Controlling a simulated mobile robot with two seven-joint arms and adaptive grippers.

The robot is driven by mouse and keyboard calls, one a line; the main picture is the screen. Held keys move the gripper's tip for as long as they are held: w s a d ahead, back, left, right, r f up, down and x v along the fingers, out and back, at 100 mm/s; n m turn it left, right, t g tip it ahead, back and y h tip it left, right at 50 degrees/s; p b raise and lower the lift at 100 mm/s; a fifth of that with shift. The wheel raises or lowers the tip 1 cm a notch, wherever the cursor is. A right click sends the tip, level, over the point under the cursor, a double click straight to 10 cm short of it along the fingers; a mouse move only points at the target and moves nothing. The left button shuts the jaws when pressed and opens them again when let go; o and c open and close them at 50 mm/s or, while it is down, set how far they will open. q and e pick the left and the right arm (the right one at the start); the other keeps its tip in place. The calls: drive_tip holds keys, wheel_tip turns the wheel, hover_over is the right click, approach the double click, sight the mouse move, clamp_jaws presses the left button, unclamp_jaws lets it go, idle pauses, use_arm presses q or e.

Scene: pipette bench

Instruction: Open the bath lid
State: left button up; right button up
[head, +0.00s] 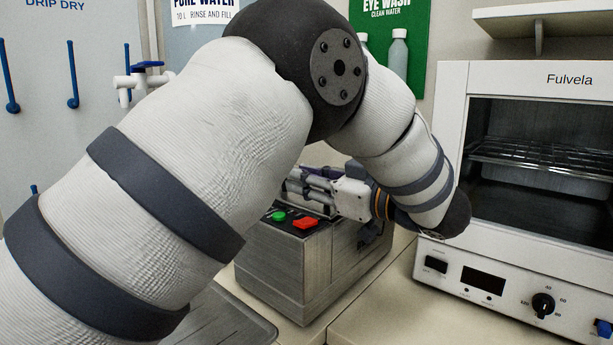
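The bath (285,265) is a grey metal box on the bench in the middle of the head view. Its front top edge carries a green button and a red switch (305,223). My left arm crosses in front of it and hides the bath's left and back parts. I cannot make out the lid or its position. My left gripper (298,190) is over the top of the bath behind the buttons, pointing left. Its fingertips are partly hidden by my arm, so I cannot tell whether they are open or touching anything. My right gripper is out of view.
A white oven (453,262) marked Fulvela stands close on the right, with wire shelves inside. A grey tray (225,322) lies at the front left of the bath. Bottles (398,55) and a tap (138,82) are behind. Some bench (385,310) is clear between bath and oven.

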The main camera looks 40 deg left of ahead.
use_arm(q)
clamp_jaws()
drive_tip(key=shift+r, duration=0.15)
drive_tip(key=shift+w+r+m, duration=0.2)
drive_tip(key=shift+r+m, duration=0.2)
drive_tip(key=shift+r, duration=0.3)
drive_tip(key=w+r+m+b, duration=0.1)
drive_tip(key=w+r+m, duration=0.3)
drive_tip(key=r, duration=0.5)
drive_tip(key=shift+w+d+m, duration=0.25)
drive_tip(key=shift+w+m, duration=0.15)
drive_tip(key=shift+w, duration=0.45)
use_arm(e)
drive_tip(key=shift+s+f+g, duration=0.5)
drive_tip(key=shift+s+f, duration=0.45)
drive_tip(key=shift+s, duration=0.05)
use_arm(q)
drive_tip(key=shift+r, duration=0.1)
